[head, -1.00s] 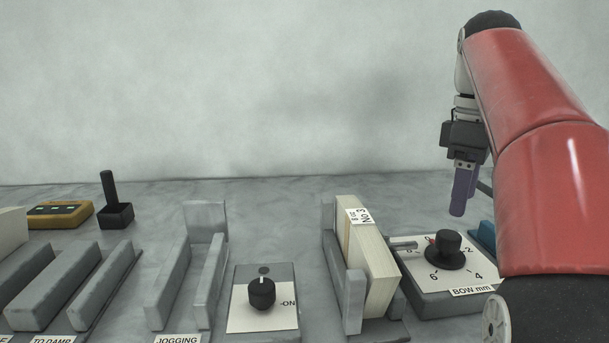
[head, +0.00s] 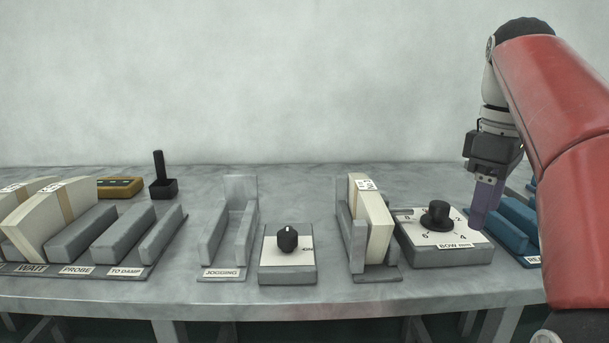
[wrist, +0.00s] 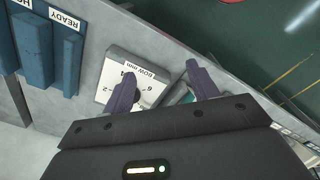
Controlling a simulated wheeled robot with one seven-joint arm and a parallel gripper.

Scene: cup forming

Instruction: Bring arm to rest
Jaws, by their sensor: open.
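My gripper (head: 486,204) is at the right of the head view, fingers pointing down, beside the right edge of the BOW mm dial box (head: 445,256). In the wrist view my gripper (wrist: 157,88) shows two purple fingers spread apart with nothing held between them. The dial box, with its black knob (head: 437,215), lies below and beyond the fingers in the wrist view (wrist: 113,92). My red arm crosses the right side of the head view and hides part of the table there.
A grey holder with a cream block (head: 376,226) stands left of the dial box. The switch box (head: 288,274), the empty JOGGING holder (head: 213,253), a black lever (head: 160,176) and a yellow box (head: 120,186) are further left. A blue rack (head: 518,222) is at the right.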

